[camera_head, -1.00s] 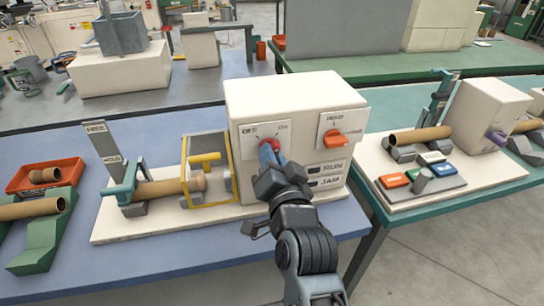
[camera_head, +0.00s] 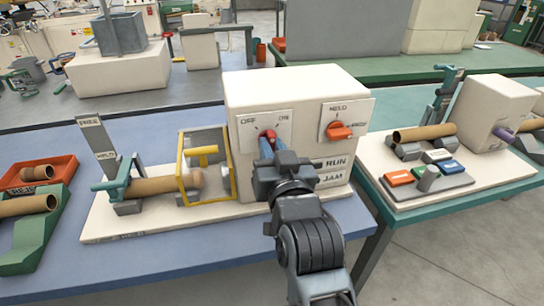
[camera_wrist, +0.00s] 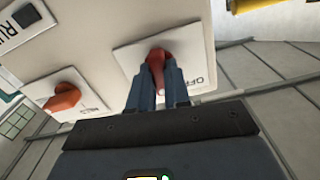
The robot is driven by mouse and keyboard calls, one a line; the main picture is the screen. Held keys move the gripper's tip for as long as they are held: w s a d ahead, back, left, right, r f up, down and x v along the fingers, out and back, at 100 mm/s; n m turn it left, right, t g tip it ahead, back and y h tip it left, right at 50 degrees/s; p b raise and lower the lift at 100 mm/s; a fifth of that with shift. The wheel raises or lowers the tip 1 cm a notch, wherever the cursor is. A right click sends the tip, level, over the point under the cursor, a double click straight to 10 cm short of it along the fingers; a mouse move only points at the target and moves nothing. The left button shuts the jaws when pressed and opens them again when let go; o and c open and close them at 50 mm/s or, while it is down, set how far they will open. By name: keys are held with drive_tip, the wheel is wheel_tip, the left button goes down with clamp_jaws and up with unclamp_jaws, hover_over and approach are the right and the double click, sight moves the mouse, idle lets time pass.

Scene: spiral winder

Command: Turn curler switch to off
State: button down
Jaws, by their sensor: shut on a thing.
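In the wrist view, upside down, the red knob (camera_wrist: 158,60) has a white-tipped pointer. The pointer appears to stand between the two marks; its exact angle is hard to tell. My gripper (camera_head: 268,147) is at the knob, its blue-grey fingers shut on it from both sides. In the wrist view the fingers (camera_wrist: 160,88) flank the pointer, and OFF shows upside down beside the right finger.
Left of the box are a yellow frame (camera_head: 181,172) and a cardboard tube (camera_head: 160,187) on a holder. Another machine stands on the right table.

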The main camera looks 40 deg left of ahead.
drive_tip(key=n+b, duration=0.4)
drive_tip(key=n, duration=0.5)
drive_tip(key=shift+f, duration=0.1)
drive_tip(key=shift+n, duration=0.4)
drive_tip(key=c, duration=1.1)
unclamp_jaws()
drive_tip(key=shift+b+v, duration=0.55)
drive_tip(key=shift+v, duration=3.4)
